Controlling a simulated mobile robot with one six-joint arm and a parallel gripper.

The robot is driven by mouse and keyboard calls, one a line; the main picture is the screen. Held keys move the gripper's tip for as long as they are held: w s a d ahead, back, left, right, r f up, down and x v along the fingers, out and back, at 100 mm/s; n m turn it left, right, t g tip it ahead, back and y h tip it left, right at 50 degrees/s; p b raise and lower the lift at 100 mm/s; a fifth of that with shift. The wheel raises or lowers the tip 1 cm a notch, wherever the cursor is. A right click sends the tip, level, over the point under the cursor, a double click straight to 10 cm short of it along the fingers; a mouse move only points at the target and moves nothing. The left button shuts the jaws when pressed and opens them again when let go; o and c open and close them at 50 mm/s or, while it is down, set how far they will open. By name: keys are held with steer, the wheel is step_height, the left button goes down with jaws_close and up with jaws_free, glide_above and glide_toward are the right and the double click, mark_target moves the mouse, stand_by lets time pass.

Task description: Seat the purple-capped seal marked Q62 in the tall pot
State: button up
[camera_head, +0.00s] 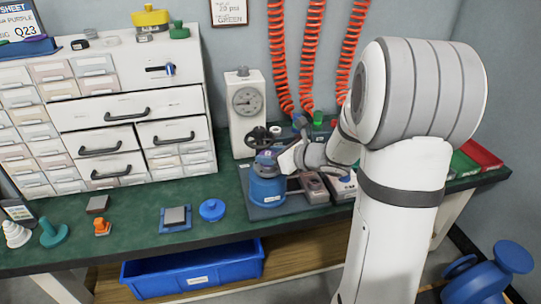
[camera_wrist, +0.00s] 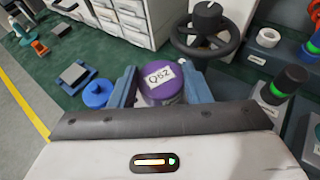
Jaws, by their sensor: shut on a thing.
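The seal's purple cap (camera_wrist: 163,84) sits between the two blue fingers of my gripper (camera_wrist: 159,90) in the wrist view. Its white label appears to read Q62. My gripper is shut on this seal. In the head view my gripper (camera_head: 270,156) is right at the top of a blue pot (camera_head: 267,190), which stands on a grey plate (camera_head: 262,212). Only a little purple shows there between the fingers. The seal's lower part is hidden, so I cannot tell how deep it sits in the pot.
A gauge unit (camera_head: 246,105) stands behind the pot, with a black handwheel (camera_wrist: 206,36) close by. A blue knobbed lid (camera_head: 212,210) lies left of the plate. Drawers (camera_head: 125,110) line the back left. Green bench surface (camera_head: 150,250) is free at the front.

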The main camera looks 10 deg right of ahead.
steer(key=shift+f+b, duration=0.8)
steer(key=shift+b, duration=0.3)
steer(key=o, duration=1.4)
steer(key=shift+s, duration=0.1)
steer(key=p+v, duration=0.1)
steer(key=v, duration=0.6)
steer(key=shift+s+d+r+p, duration=0.2)
steer(key=shift+s+d+p, duration=0.05)
steer(key=shift+p, duration=0.05)
steer(key=shift+r, duration=0.1)
